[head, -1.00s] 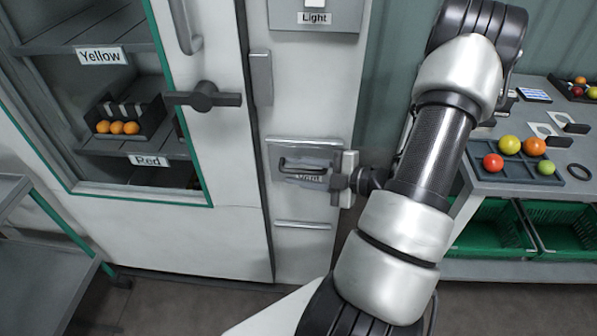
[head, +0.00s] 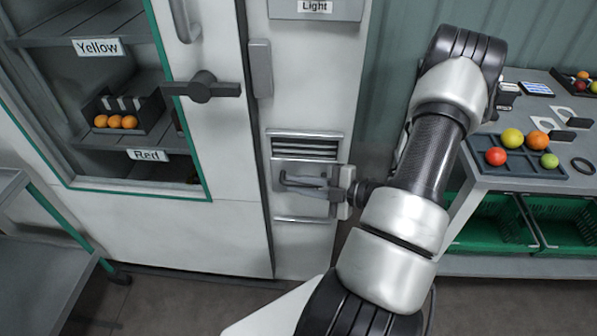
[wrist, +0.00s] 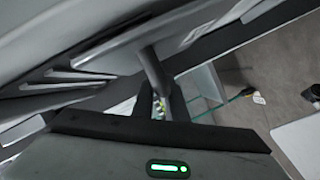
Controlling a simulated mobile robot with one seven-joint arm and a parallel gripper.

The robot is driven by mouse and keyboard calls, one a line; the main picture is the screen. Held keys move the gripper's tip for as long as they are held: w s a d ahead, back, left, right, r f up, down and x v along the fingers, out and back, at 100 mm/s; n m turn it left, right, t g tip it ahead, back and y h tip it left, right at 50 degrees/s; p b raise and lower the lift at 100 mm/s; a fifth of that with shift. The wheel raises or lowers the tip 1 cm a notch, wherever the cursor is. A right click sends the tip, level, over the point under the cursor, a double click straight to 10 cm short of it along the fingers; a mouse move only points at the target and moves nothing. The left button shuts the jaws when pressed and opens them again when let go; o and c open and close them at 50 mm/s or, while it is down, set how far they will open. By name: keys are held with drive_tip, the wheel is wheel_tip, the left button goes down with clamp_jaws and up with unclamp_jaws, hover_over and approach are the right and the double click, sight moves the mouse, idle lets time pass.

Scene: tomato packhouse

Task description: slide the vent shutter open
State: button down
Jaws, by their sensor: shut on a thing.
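The vent shutter (head: 301,203) is a grey plate with a bar handle (head: 303,181), low on the white panel right of the cabinet door. Dark vent slats (head: 306,147) are exposed above the plate. My gripper (head: 334,190) is at the right end of the handle and is shut on it. The fingers partly hide that end of the bar. In the wrist view the handle (wrist: 152,66) runs down to the dark fingers, where the grip itself is hard to make out.
The cabinet door handle (head: 202,88) sticks out at upper left. A grey table (head: 484,183) with a tray of tomatoes (head: 500,165) and green crates (head: 490,228) below stands at right. A metal cart (head: 45,270) stands at lower left.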

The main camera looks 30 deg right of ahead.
wheel_tip(320, 180, down, 10)
drive_tip(key=b, duration=0.3)
drive_tip(key=shift+f, duration=0.3)
drive_tip(key=c, duration=1.8)
unclamp_jaws()
drive_tip(key=shift+o, duration=0.2)
drive_tip(key=p+v, duration=0.3)
drive_tip(key=v, duration=1.4)
drive_tip(key=shift+s+r, duration=0.2)
drive_tip(key=shift+s, duration=0.05)
